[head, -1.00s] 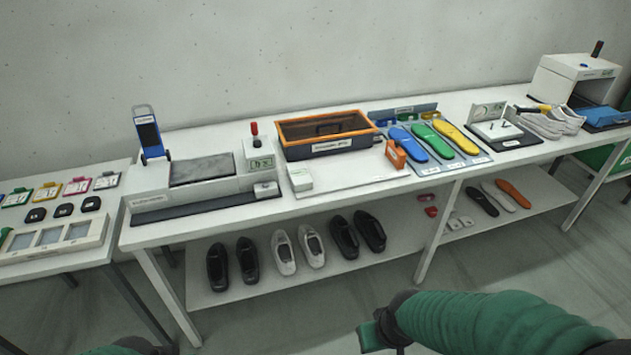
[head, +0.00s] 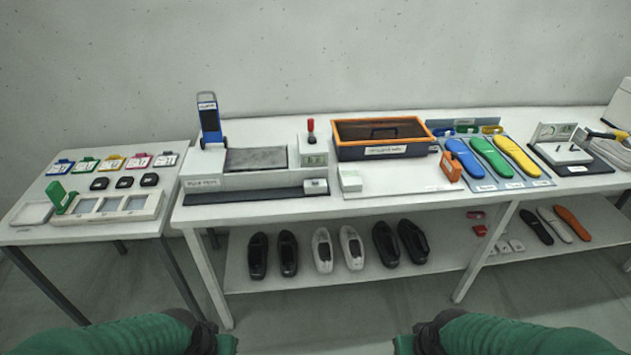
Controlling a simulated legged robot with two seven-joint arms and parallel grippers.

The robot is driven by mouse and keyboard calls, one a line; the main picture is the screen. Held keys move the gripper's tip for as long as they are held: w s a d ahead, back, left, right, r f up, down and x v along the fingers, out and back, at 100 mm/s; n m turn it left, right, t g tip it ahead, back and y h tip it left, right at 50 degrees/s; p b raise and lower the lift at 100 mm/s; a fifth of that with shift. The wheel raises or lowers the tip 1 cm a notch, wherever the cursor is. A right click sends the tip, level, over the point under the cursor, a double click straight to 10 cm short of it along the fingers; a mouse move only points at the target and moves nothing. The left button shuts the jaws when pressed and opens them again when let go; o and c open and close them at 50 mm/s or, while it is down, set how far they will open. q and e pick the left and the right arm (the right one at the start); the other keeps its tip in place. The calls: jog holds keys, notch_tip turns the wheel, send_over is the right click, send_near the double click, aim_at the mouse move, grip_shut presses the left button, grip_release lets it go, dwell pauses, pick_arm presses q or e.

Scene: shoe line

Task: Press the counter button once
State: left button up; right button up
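A white box with a small display (head: 313,152) stands on the long table, with a red-topped lever (head: 311,128) on it. A small grey and white block (head: 316,186) sits in front of it on the dark strip. I cannot tell which of these carries the counter button. My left gripper (head: 217,343) is at the bottom edge, left of centre, well in front of the table. My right gripper (head: 408,345) is at the bottom edge, right of centre. Both are partly cut off, and their fingers do not show clearly. Neither touches anything on the table.
A press-like unit with a blue upright (head: 209,115) stands left of the display box. An orange-rimmed bin (head: 383,150) and coloured insoles (head: 492,157) are to the right. A side table (head: 28,234) holds tags and trays. Shoes (head: 338,250) line the lower shelf. The floor ahead is clear.

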pick_arm(q)
grip_shut()
dwell(1.4)
